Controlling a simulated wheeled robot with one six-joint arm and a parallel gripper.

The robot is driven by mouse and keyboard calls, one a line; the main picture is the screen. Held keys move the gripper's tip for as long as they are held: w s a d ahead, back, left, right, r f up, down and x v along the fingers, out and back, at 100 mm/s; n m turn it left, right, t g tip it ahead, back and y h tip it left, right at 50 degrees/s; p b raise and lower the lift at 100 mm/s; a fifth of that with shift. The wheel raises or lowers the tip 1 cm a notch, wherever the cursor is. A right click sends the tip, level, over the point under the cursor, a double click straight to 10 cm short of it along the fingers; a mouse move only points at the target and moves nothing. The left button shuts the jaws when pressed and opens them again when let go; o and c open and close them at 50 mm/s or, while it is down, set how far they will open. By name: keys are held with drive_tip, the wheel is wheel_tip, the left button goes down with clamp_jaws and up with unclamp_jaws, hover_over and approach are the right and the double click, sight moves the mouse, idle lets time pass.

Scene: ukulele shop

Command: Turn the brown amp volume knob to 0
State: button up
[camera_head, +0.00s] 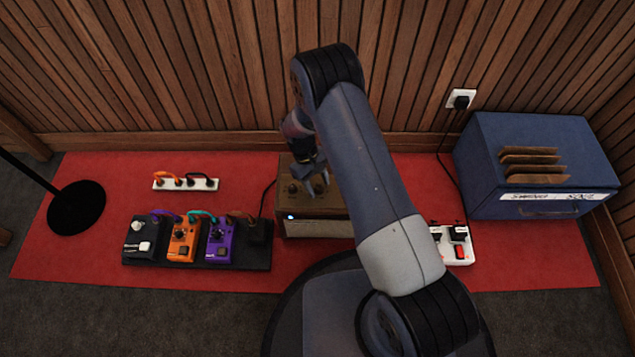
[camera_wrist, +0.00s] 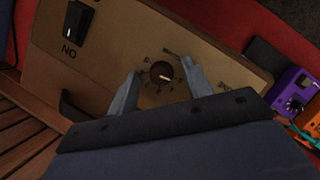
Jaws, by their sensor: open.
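The brown amp (camera_head: 318,229) stands on the red carpet behind my arm, which hides its right part. Its tan top panel (camera_wrist: 110,35) fills much of the wrist view. The round dark brown volume knob (camera_wrist: 162,72) sits on that panel, with a pale pointer line and printed marks around it. My gripper (camera_wrist: 160,76) is open, with one finger on each side of the knob. A gap shows between each finger and the knob. In the head view my gripper (camera_head: 315,183) is over the amp's top, and the knob between the fingers is hard to make out there.
A black switch (camera_wrist: 76,22) marked "NO" in the wrist view is on the same panel. A pedalboard (camera_head: 196,257) with several pedals lies left of the amp. The wooden wall is close behind.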

drive_tip(key=p+v, duration=0.3)
drive_tip(key=v, duration=0.7)
drive_tip(key=shift+r, duration=0.4)
drive_tip(key=shift+a, duration=0.1)
drive_tip(key=b+x, duration=0.3)
drive_tip(key=x, duration=0.8)
drive_tip(key=shift+w, duration=0.15)
drive_tip(key=shift+a+r, duration=0.1)
